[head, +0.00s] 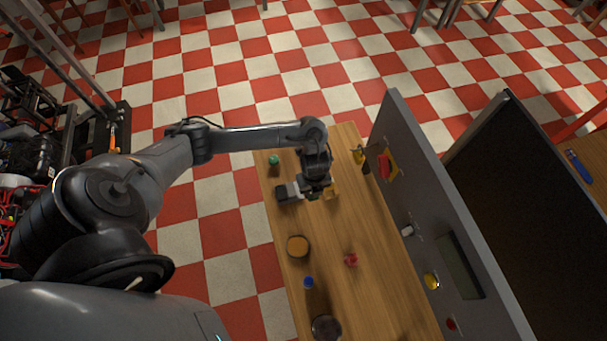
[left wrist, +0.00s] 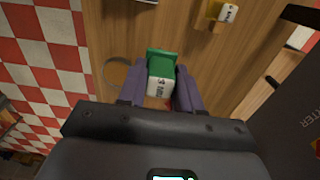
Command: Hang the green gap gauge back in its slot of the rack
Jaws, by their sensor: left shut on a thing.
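The green gap gauge (left wrist: 161,57), with a white lettered face, sits between the two purple fingers of my left gripper (left wrist: 160,76) in the left wrist view. The fingers are shut on it. In the head view my left gripper (head: 318,191) is over the far part of the wooden table, and the arm hides most of what it holds. A yellow piece with a white label (left wrist: 228,13) stands apart from the gauge, at the top right of the wrist view. I cannot make out the empty rack slot. My right gripper is not in view.
A grey upright panel (head: 425,205) with fittings runs along the table's right side. On the table (head: 375,300) are a green round thing (head: 273,160), an orange-topped round container (head: 298,246), a red piece (head: 351,259), a blue piece (head: 308,282) and a dark round thing (head: 326,328).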

